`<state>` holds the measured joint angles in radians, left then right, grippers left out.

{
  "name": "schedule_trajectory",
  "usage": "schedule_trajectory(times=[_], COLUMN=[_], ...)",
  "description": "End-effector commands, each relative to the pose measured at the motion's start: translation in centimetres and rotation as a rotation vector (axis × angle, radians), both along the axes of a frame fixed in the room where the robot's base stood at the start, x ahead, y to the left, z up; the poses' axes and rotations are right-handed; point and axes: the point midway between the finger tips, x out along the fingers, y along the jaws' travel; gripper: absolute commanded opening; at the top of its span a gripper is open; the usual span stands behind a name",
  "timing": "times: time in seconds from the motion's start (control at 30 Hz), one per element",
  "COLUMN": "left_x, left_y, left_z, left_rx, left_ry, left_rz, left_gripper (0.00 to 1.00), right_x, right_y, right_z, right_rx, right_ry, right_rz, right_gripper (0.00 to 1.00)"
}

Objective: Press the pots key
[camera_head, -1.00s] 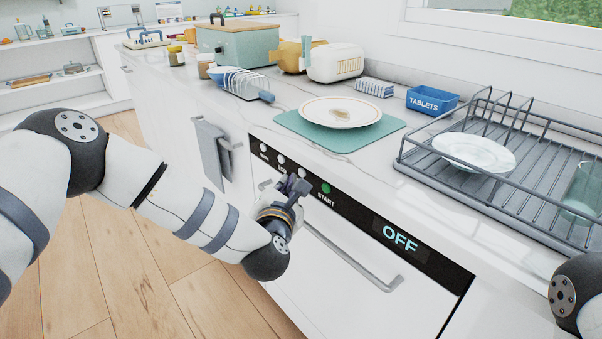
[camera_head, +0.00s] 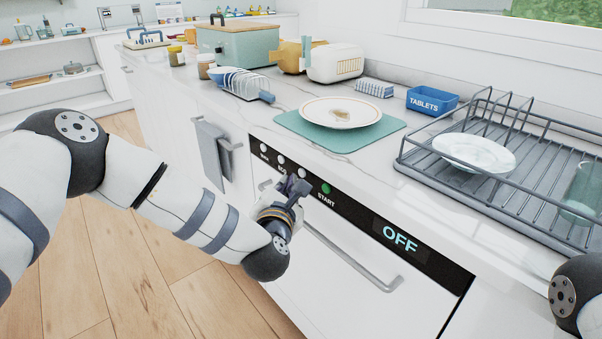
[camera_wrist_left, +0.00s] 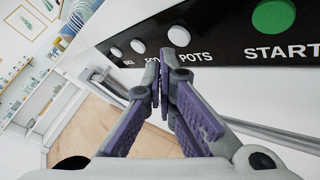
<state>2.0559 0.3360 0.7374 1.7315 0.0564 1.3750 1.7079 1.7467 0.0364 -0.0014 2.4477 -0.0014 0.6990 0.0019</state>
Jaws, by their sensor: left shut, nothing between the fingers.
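The dishwasher's black control panel (camera_head: 352,218) has a row of white round keys, a green START key (camera_head: 326,188) and a display reading OFF (camera_head: 400,239). In the left wrist view the pots key (camera_wrist_left: 179,36) is a white round button above the label POTS. My left gripper (camera_head: 297,186) is shut and empty in front of the panel. In the left wrist view its fingertips (camera_wrist_left: 166,58) are together just below the pots key, beside the POTS label. I cannot tell whether they touch the panel. My right gripper is not in view.
The dishwasher's bar handle (camera_head: 350,260) runs below the panel. A grey towel (camera_head: 212,152) hangs to the left. On the counter above are a plate on a green mat (camera_head: 292,122), a blue tablets box (camera_head: 432,100) and a dish rack (camera_head: 420,165).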

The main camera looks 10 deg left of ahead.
Motion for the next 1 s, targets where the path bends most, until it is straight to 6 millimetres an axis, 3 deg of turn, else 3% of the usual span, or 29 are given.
schedule_trajectory(times=[1.0], left_x=[1.06], left_y=[-0.85], left_z=[-0.07], left_rx=[0.000], left_ry=[0.001], left_rz=[-0.001], left_gripper=[0.00], right_x=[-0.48], right_y=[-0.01], right_z=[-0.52], right_rx=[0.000], right_ry=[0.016], right_rz=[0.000], right_gripper=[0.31])
